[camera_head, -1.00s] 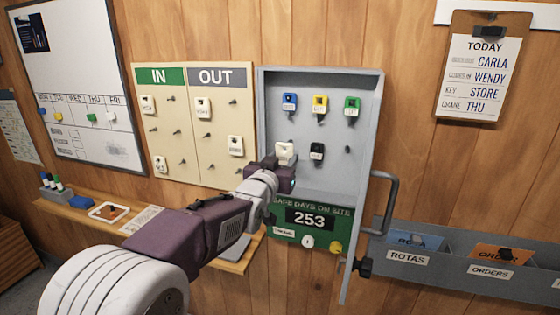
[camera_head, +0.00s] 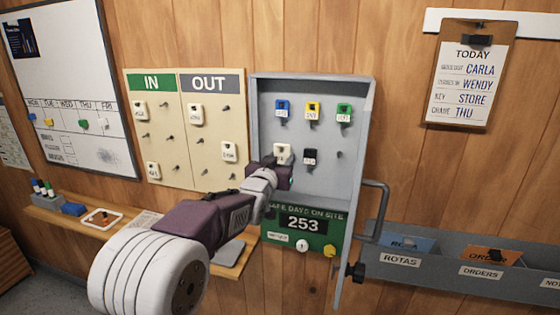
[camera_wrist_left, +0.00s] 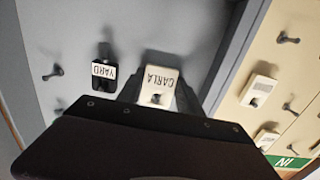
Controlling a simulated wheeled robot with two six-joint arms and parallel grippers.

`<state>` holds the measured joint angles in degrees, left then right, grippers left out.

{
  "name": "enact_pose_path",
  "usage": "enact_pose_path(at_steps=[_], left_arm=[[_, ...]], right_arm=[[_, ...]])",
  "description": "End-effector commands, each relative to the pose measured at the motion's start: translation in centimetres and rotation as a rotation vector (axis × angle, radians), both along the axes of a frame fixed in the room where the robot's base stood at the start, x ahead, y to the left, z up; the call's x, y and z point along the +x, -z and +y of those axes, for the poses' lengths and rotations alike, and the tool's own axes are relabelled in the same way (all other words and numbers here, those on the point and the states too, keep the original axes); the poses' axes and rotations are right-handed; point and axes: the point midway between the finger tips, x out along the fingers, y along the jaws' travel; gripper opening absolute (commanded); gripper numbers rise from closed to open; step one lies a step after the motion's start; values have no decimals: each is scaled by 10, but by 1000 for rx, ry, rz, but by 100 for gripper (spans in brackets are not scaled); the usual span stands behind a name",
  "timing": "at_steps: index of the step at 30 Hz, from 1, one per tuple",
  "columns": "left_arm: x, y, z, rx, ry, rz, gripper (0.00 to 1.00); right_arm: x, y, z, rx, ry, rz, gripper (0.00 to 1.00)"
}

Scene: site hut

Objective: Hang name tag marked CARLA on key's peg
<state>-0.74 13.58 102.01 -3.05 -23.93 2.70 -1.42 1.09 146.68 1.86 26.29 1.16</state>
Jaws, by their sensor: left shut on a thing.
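The white name tag marked CARLA (camera_wrist_left: 160,82) is between the fingers of my left gripper (camera_wrist_left: 165,97) in the left wrist view. In the head view the tag (camera_head: 283,153) is at the lower left of the open grey key cabinet, with my left gripper (camera_head: 280,168) shut on it just below. A dark spot shows in the tag's hole end; I cannot tell whether a peg passes through it. The black YARD key tag (camera_head: 310,156) hangs just right of it. The clipboard (camera_head: 472,73) reads CARLA, WENDY, STORE, THU. My right gripper is not in view.
Blue (camera_head: 282,108), yellow (camera_head: 313,110) and green (camera_head: 344,113) key tags hang in the cabinet's upper row. A bare peg (camera_head: 338,155) is at lower right. The IN/OUT board (camera_head: 187,125) stands left; the cabinet's handle (camera_head: 382,210) juts out right.

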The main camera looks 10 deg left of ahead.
Motion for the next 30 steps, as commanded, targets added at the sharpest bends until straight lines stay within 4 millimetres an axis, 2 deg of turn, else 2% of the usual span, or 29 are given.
enact_pose_path(at_steps=[30], left_arm=[[1,4,0,0,0,0,13]], right_arm=[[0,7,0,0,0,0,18]])
